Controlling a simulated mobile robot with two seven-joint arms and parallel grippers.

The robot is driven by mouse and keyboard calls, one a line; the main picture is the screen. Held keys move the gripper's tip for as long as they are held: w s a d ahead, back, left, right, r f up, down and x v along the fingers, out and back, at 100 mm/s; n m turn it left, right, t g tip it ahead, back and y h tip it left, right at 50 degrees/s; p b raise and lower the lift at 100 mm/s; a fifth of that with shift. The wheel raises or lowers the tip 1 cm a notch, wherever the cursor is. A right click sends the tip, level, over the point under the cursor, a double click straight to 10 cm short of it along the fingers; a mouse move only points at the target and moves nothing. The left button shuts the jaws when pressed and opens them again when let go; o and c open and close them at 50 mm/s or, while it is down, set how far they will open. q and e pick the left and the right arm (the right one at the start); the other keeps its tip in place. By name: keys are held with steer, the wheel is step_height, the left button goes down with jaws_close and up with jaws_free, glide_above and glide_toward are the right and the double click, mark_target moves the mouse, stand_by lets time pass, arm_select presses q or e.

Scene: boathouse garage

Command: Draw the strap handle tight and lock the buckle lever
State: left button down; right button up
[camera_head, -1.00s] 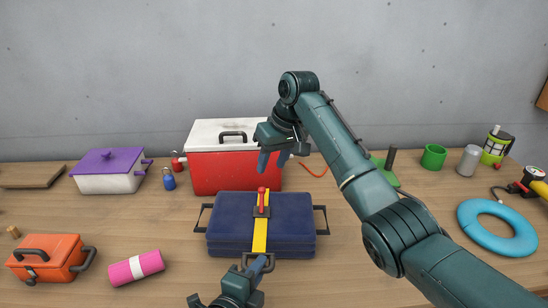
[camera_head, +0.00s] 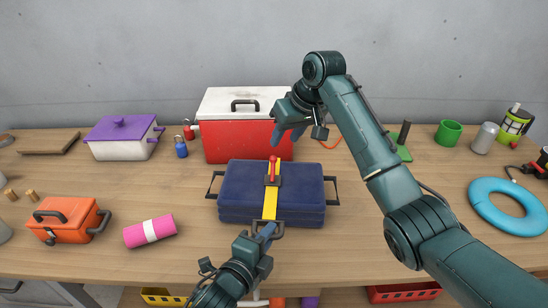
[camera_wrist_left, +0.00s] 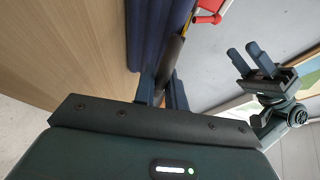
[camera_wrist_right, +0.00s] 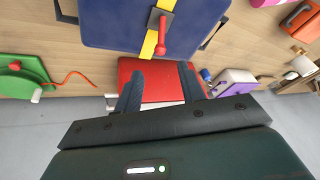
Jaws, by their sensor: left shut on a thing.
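A dark blue case (camera_head: 240,190) lies on the wooden bench with a yellow strap (camera_head: 270,204) over its middle. A red buckle lever (camera_head: 273,167) stands up from a dark buckle plate (camera_head: 287,181) on the strap; it also shows in the right wrist view (camera_wrist_right: 161,36). The dark strap handle (camera_head: 281,234) is at the case's front edge. My left gripper (camera_head: 266,230) is shut on it from the front; its fingers partly hide it. My right gripper (camera_head: 289,134) is open and empty, behind the case in front of the red cooler; its fingers are apart in the right wrist view (camera_wrist_right: 160,88).
A red cooler (camera_head: 225,143) with a white lid stands close behind the case. Case side handles (camera_head: 212,184) stick out left and right. A pink roll (camera_head: 150,231) and an orange box (camera_head: 68,222) lie left, a blue ring (camera_head: 479,200) right. Bench is bare beside the case.

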mark_target(275, 157)
steer(key=x, duration=1)
steer(key=shift+w+f, duration=0.1)
steer(key=shift+f, duration=0.2)
steer(key=shift+c, duration=0.3)
jaws_close()
